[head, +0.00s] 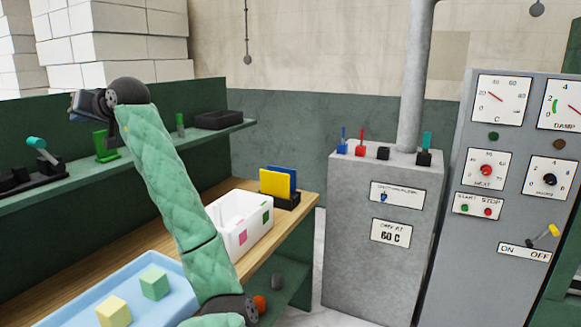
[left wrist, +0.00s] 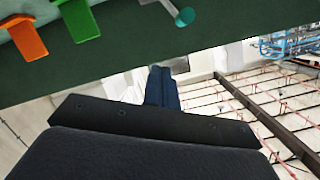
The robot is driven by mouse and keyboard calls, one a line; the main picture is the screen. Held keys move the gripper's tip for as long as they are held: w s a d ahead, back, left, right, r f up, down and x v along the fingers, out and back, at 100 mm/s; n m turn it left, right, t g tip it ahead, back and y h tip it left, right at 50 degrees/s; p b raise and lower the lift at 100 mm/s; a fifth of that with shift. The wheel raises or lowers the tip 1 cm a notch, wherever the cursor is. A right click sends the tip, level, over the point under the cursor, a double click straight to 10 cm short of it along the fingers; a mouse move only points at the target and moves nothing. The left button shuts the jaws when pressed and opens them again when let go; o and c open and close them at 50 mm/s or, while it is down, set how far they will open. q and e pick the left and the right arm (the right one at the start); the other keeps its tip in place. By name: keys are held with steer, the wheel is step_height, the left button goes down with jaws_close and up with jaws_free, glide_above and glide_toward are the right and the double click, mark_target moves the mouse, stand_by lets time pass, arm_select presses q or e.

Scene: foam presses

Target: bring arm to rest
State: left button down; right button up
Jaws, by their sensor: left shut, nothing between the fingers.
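My left arm in its green quilted sleeve rises from the bottom of the head view, over the workbench, to a dark wrist at upper left. My left gripper (head: 82,103) is raised in front of the green back panel, above the shelf. In the left wrist view its dark fingers (left wrist: 162,85) are together with nothing between them. It touches nothing that I can make out. My right gripper is in neither view.
The wooden bench (head: 307,196) carries a blue tray (head: 70,310) with foam blocks and a white box (head: 243,222). The green shelf (head: 75,188) holds small levers and a black bin (head: 220,120). A grey cabinet (head: 375,270) and dial panel (head: 500,245) stand right.

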arm_select(q)
steer(key=w+d+f+m+t+h, duration=0.1)
steer(key=w+d+t+h, duration=0.1)
steer(key=d+t+h, duration=0.45)
steer(key=w+d+m+t+h, duration=0.1)
steer(key=w+d+t, duration=0.2)
steer(key=d, duration=0.6)
steer(key=s+d+f+m+g+h, duration=0.1)
steer(key=s+d+f+m+h, duration=0.1)
steer(key=d+f, duration=0.65)
steer(key=s+d+f+m+h, duration=0.1)
steer(key=d+f+m+h, duration=0.15)
steer(key=f, duration=1.05)
steer(key=s+d+f+m+g+h, duration=0.1)
steer(key=s+d+f+m+h, duration=0.1)
steer(key=d+f, duration=0.65)
steer(key=s+d+f+m+g+h, duration=0.1)
steer(key=s+f+g, duration=0.1)
steer(key=s+f, duration=0.55)
steer(key=s+d+f+g, duration=0.15)
steer(key=s+f, duration=0.25)
steer(key=f, duration=0.7)
steer(key=s+d+f+m+g+h, duration=0.1)
steer(key=s+d+f, duration=0.1)
steer(key=s+f, duration=0.5)
steer(key=s+f+g, duration=0.6)
steer(key=s+f, duration=1.5)
steer(key=s, duration=0.4)
steer(key=shift+s+d+f, duration=0.3)
steer(key=shift+d+f, duration=0.05)
